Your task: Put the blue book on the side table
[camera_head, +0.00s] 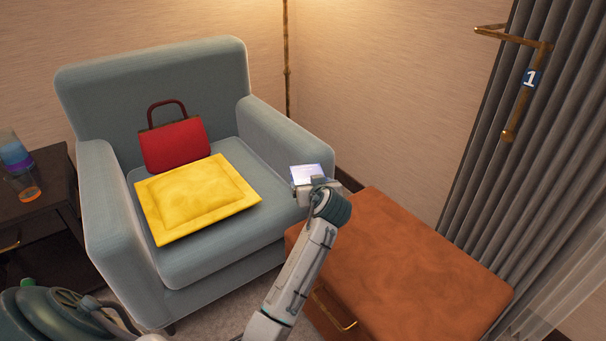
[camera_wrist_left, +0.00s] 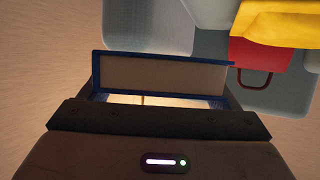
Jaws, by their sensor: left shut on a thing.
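My left gripper (camera_head: 312,188) is beside the front of the armchair's right arm, near the orange-brown cabinet. It is shut on the blue book, whose blue edges and cream pages show in the left wrist view (camera_wrist_left: 160,73). In the head view the book (camera_head: 306,172) appears as a small, pale, brightly lit face at the gripper's tip. A dark side table (camera_head: 42,162) stands at the far left, partly cut off by the picture edge. My right gripper is not in view.
A grey-blue armchair (camera_head: 92,200) holds a red handbag (camera_head: 175,146) and a yellow cushion (camera_head: 195,198). The orange-brown cabinet (camera_head: 400,260) has a bare top. A curtain (camera_head: 530,170) and a brass wall fixture (camera_head: 525,90) are at the right.

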